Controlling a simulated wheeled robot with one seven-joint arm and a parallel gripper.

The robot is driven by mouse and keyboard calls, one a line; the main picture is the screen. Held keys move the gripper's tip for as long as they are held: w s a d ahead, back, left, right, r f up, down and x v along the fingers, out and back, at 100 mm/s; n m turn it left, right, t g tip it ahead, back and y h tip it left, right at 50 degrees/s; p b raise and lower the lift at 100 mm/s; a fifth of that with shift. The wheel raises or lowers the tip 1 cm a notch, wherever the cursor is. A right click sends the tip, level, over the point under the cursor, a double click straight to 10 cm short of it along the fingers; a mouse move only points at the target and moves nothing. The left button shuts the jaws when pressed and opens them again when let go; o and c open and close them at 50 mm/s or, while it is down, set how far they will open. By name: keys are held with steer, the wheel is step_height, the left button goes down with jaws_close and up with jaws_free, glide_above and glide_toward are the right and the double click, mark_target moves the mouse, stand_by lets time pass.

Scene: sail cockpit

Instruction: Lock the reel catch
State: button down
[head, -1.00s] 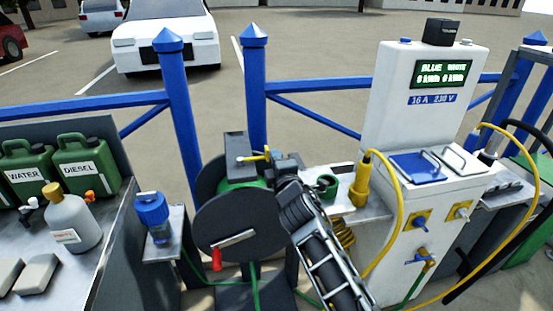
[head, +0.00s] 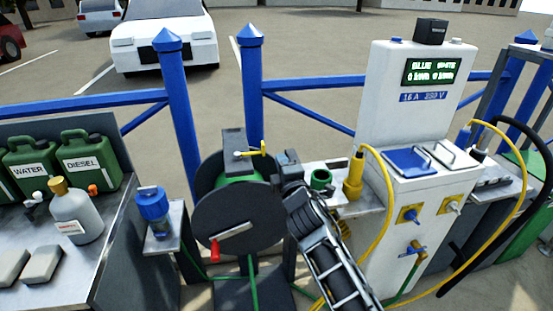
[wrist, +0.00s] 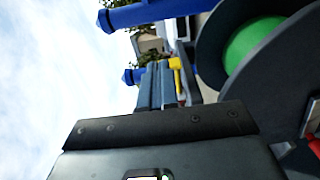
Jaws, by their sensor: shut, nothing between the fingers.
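The hose reel (head: 236,215) has dark round flanges with a green drum between them, and a red-handled crank on its front. The reel catch (head: 250,153) looks like a small yellow lever lying across the dark block (head: 234,145) on top of the reel. My gripper (head: 279,158) is shut and empty, just right of the lever's right end and apart from it in the head view. In the wrist view the shut fingers (wrist: 163,86) point toward a yellow piece (wrist: 175,66), probably the lever. The reel flange (wrist: 215,50) is beside them. The lever's pivot is too small to make out.
A white power pedestal (head: 410,100) with a yellow cable stands right. A shelf with a green cup (head: 321,179) and yellow plug (head: 354,178) is beside my arm. A blue-capped filter (head: 152,205) stands left. A blue railing (head: 181,120) runs behind.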

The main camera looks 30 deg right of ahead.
steer(key=s+d+p, duration=0.3)
steer(key=s, duration=0.4)
steer(key=shift+s+d+p, duration=0.2)
steer(key=shift+d+p, duration=0.1)
